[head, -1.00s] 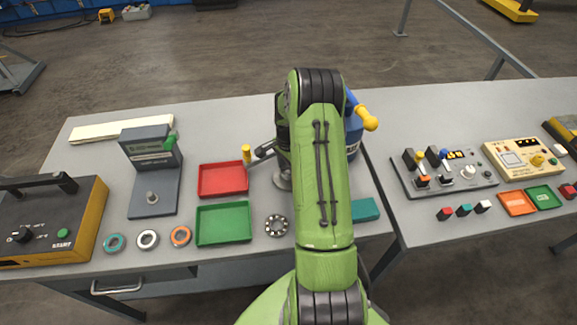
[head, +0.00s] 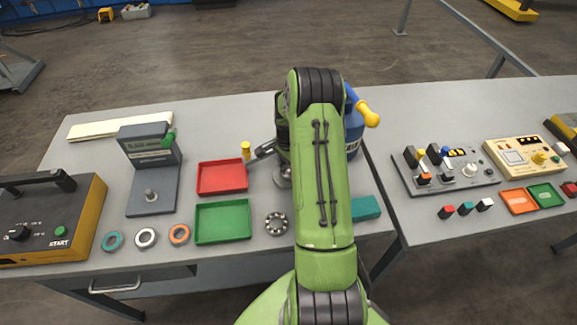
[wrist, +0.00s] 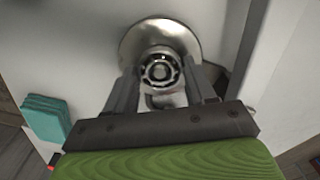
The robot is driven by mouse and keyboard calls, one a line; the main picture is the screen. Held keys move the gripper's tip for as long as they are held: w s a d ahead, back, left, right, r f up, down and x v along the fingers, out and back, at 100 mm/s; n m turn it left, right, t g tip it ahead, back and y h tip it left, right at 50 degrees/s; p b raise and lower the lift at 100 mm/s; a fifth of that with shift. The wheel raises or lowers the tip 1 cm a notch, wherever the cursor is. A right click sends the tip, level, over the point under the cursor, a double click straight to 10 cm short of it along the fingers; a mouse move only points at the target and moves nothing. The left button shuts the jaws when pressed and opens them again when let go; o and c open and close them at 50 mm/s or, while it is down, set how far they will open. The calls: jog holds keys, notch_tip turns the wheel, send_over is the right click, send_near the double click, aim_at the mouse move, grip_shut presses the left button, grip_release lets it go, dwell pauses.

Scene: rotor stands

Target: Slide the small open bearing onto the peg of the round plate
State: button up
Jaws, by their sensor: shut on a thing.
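In the wrist view my gripper (wrist: 160,82) is shut on the small open bearing (wrist: 146,74), a metal ring with its balls showing. The bearing lies over the shiny round plate (wrist: 135,36), near its middle. A small bright spot shows in the bearing's bore. The peg is not clearly seen, and I cannot tell whether the bearing is around it or above it.
Another open bearing (head: 276,224) lies left of my arm, near a green tray (head: 223,238) and a red tray (head: 222,191).

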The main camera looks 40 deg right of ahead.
jog(key=o, duration=1.1)
jog(key=shift+c, duration=0.2)
jog(key=shift+o, duration=0.3)
jog(key=shift+o, duration=1.2)
jog(key=shift+r, duration=0.15)
notch_tip(320, 180, up, 9)
jog(key=p, duration=0.5)
